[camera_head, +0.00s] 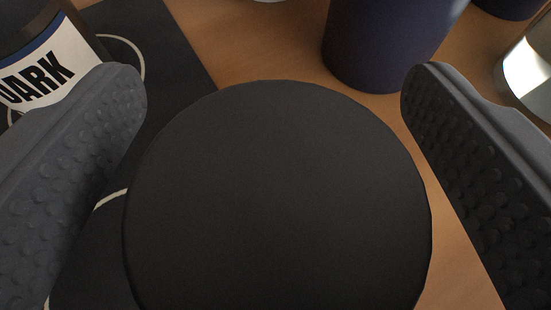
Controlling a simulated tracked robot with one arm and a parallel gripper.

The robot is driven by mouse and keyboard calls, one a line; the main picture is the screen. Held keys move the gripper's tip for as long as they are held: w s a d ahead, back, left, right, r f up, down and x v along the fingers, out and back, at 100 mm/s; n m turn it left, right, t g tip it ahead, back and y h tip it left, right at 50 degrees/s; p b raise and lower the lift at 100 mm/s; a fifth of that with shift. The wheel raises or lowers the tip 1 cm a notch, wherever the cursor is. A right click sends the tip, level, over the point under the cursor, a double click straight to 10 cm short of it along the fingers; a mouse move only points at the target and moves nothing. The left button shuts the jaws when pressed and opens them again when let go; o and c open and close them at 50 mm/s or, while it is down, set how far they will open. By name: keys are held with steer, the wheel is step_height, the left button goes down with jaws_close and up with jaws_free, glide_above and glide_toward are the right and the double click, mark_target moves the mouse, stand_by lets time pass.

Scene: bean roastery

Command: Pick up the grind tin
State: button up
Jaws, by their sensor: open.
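A large round black top (280,200) fills the lower middle of the view, seen from above. It may be the lid of the grind tin; no label shows and its sides are hidden below the top. My gripper (274,85) is open, with one dark studded finger on each side of the round top.
A dark mat (165,50) with pale ring marks lies on the wooden table (270,40). A jar labelled "DARK" (38,75) stands at upper left. A dark blue cylinder (385,45) stands close behind the round top. A shiny metal object (530,70) is at right.

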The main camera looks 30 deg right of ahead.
steer(key=c, duration=1.1)
